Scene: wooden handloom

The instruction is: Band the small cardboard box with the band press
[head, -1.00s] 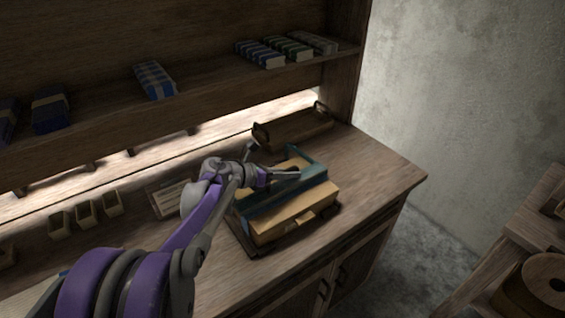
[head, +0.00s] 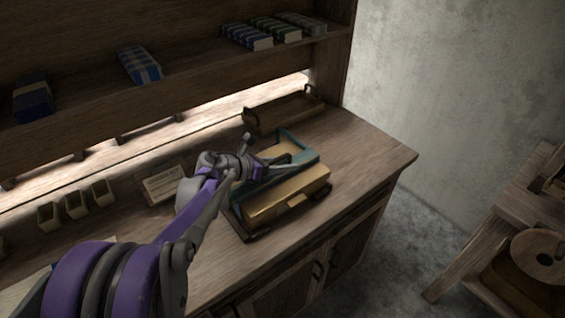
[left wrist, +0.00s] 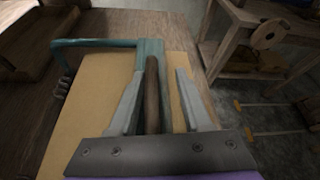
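The small cardboard box (head: 292,192) lies in the band press, on its dark base (head: 249,233). The teal frame (head: 298,143) of the press crosses over the box; it also shows in the left wrist view (left wrist: 95,44). My left gripper (head: 292,160) is over the press. In the left wrist view, its two grey fingers (left wrist: 155,100) stand apart on either side of a dark brown handle (left wrist: 152,88). A gap shows between the handle and the right finger; I cannot tell whether the left finger touches it. My gripper hides part of the press. My right gripper is out of view.
A wooden tray (head: 283,111) stands behind the press. A card (head: 164,184) and several small bins (head: 76,205) are to the left. Folded cloths (head: 140,65) sit on the shelf above. The bench top (head: 365,150) is clear at right.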

